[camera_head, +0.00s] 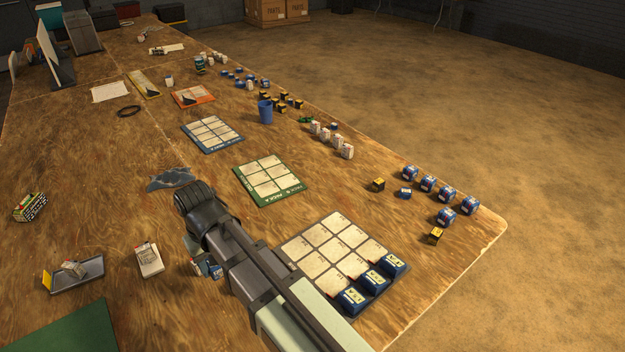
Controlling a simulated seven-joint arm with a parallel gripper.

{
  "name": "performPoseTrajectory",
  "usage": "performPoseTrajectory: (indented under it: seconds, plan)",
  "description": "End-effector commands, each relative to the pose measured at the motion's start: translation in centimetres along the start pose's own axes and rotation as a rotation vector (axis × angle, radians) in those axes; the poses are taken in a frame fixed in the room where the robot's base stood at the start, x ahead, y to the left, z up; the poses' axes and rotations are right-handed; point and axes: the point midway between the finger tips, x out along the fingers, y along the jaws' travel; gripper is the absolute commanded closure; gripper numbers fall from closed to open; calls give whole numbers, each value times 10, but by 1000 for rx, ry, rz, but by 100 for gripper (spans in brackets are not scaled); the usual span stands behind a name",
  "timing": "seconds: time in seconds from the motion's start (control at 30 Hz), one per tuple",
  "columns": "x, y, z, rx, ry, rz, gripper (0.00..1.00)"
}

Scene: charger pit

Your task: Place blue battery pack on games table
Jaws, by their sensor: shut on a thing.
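My gripper (205,262) shows only in part, below and left of my dark arm, which hides most of it. It is shut on a small blue and white item that looks like a blue battery pack (216,271). I cannot tell whether the pack touches the wood. Several other blue packs (428,184) stand near the right corner of the long wooden table (110,195). Three more blue packs (372,281) fill the near right row of a grey grid mat (313,246). No separate table marked for games can be made out.
Green (270,180) and blue (212,134) grid mats lie beyond my arm. A white device (148,260) and grey tray (75,275) lie to the left. White packs (331,137) and a blue cup (265,111) stand near the far edge. Bare wood lies left of the mats.

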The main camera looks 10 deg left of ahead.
Motion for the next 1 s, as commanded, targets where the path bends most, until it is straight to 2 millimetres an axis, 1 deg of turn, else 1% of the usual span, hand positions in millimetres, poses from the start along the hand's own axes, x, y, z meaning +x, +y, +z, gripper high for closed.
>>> performPoseTrajectory:
  seconds: [0.03,0.1,0.33,0.57,0.6,0.77,1.0]
  plan:
    - [0,17,-1,27,0,0,86]
    - [0,37,-1,60,-1,0,86]
    - [1,102,0,167,-2,0,86]
    - [2,168,5,273,-5,-1,86]
    - [2,180,7,292,-5,-1,86]
    - [2,225,13,366,-7,-1,86]
    - [2,295,28,478,-9,-2,86]
